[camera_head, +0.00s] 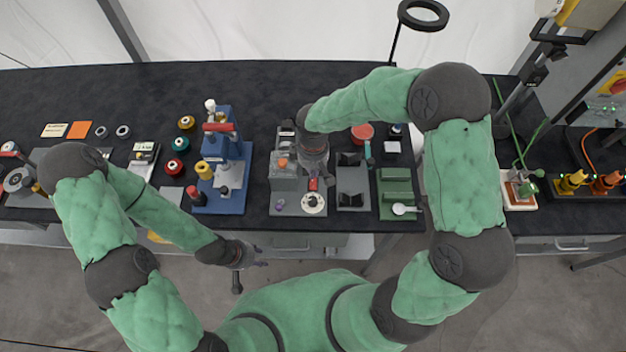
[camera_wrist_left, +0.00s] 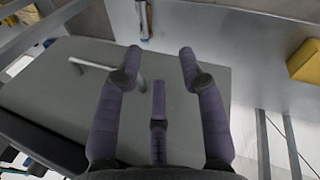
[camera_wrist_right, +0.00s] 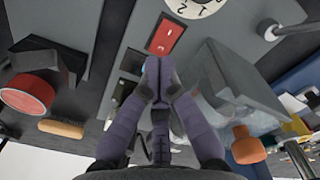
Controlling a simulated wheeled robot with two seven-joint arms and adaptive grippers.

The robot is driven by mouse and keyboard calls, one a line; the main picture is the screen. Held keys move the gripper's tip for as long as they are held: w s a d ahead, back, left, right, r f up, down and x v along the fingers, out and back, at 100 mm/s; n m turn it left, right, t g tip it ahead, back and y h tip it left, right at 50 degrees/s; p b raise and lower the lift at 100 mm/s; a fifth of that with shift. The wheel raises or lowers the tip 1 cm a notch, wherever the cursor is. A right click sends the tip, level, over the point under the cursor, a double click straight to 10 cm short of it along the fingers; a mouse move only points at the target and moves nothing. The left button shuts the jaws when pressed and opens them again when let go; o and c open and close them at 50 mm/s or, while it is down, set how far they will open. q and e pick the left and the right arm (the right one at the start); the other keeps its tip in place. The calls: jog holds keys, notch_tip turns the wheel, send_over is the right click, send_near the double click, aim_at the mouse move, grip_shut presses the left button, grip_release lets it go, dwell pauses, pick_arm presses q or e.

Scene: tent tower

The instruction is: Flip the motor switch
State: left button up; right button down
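A red rocker switch (camera_wrist_right: 165,35) sits on a grey panel, just beyond my right fingertips in the right wrist view. It also shows as a small red patch in the head view (camera_head: 313,184), below my right wrist. A white dial (camera_wrist_right: 194,6) is beside it, and a grey box (camera_head: 284,184) stands to its left in the head view. My right gripper (camera_wrist_right: 163,76) is shut and empty over the panel, its fingertips close to the switch; I cannot tell if they touch. My left gripper (camera_wrist_left: 160,65) is open and empty, in front of the bench.
A blue press (camera_head: 224,170) stands left of the switch unit. A grey tray (camera_head: 352,188) and a green tray (camera_head: 396,190) are to its right. An orange knob (camera_wrist_right: 246,143) and a red round part (camera_wrist_right: 27,94) lie either side of my right fingers.

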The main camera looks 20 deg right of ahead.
jog(key=shift+r+p, duration=1.35)
jog(key=shift+r, duration=0.7)
pick_arm(q)
notch_tip(320, 180, up, 3)
jog(key=shift+f, duration=0.1)
jog(key=shift+s, duration=0.1)
pick_arm(e)
jog(key=shift+s+f, duration=0.1)
